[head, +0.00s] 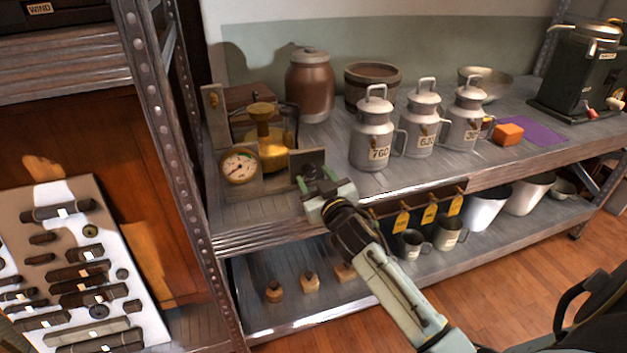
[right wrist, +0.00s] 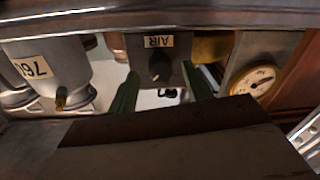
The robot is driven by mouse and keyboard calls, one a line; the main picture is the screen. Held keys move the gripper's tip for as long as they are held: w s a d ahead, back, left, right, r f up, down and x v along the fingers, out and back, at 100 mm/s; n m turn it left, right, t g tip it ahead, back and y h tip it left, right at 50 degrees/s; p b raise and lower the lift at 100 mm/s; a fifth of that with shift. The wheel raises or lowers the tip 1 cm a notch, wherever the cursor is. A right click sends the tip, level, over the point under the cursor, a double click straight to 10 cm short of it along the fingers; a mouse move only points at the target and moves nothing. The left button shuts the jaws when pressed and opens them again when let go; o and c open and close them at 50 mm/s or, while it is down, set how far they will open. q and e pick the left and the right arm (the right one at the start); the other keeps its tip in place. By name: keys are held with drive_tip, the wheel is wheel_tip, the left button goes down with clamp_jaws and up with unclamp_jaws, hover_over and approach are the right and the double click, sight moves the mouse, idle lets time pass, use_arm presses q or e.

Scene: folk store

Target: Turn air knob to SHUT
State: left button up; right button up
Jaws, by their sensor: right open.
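The air knob (right wrist: 159,68) is a small dark round knob on a grey box under an AIR label (right wrist: 158,41); the label appears upside down in the right wrist view. Which setting the knob is on is too small to read. In the head view the dark AIR box (head: 308,158) stands on the upper shelf, its front mostly hidden by my gripper. My right gripper (head: 320,182) is open just in front of it. In the right wrist view, its green fingers (right wrist: 162,92) stand on either side of the knob, apart from it. My left gripper is not in view.
A dial gauge (head: 240,167) and brass lantern-like device (head: 265,140) stand left of the box. A milk can labelled 760 (head: 374,135) stands right, with others beyond. The shelf's metal front edge (head: 400,192) runs below. A shelf post (head: 180,150) rises at left.

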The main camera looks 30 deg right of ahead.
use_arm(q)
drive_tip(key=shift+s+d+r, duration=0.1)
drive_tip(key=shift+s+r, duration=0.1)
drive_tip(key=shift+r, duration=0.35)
use_arm(e)
drive_tip(key=shift+w+d, duration=0.15)
drive_tip(key=shift+w, duration=0.55)
drive_tip(key=shift+c, duration=0.4)
drive_tip(key=c, duration=0.9)
